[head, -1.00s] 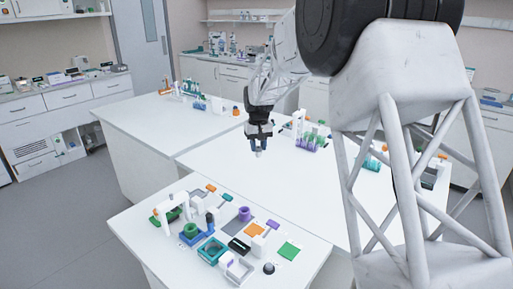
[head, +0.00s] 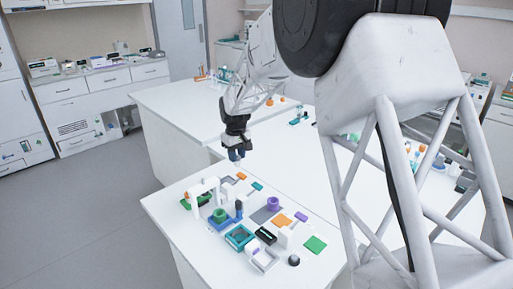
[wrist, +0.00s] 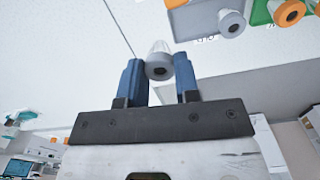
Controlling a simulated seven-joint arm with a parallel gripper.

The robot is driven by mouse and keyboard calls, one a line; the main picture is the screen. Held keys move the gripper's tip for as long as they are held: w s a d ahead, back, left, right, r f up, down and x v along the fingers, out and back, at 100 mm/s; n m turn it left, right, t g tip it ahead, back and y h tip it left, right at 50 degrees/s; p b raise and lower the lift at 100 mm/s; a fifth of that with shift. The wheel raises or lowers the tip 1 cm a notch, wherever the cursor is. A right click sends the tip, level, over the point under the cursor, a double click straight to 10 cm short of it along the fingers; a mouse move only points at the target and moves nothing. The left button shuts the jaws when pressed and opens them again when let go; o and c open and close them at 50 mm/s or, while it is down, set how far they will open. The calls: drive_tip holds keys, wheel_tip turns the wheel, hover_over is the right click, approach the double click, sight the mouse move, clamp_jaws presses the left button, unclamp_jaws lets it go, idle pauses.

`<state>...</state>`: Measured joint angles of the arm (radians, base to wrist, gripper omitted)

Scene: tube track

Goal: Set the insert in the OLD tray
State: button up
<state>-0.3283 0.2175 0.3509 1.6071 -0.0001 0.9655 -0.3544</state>
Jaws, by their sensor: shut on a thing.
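My gripper (head: 236,156) hangs with its fingers down near the far edge of the near bench in the head view. In the wrist view my gripper (wrist: 160,82) has its blue fingers shut on a small pale grey round insert (wrist: 158,68) with a dark hole in its end. The insert is held clear of the bench. I cannot tell which holder is the OLD tray; labels by the parts in the wrist view are too small to read.
The near bench holds a teal tray (head: 240,237), a black box (head: 266,236), a white open tray (head: 263,259), a purple ring (head: 273,204), a green pad (head: 316,245) and a white arch (head: 205,188). Grey floor lies to the left.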

drive_tip(key=shift+n, duration=0.6)
drive_tip(key=shift+s+a+f, duration=0.15)
drive_tip(key=shift+s+a, duration=0.15)
drive_tip(key=shift+a, duration=0.35)
drive_tip(key=shift+s+a+f, duration=0.2)
drive_tip(key=shift+s+a, duration=0.1)
drive_tip(key=shift+a, duration=0.3)
drive_tip(key=shift+s+a+f, duration=0.15)
drive_tip(key=shift+s+a, duration=0.15)
drive_tip(key=shift+a, duration=0.35)
drive_tip(key=shift+f, duration=0.15)
drive_tip(key=shift+f, duration=2.3)
drive_tip(key=shift+f, duration=0.15)
drive_tip(key=o, duration=0.8)
drive_tip(key=shift+r, duration=3.9)
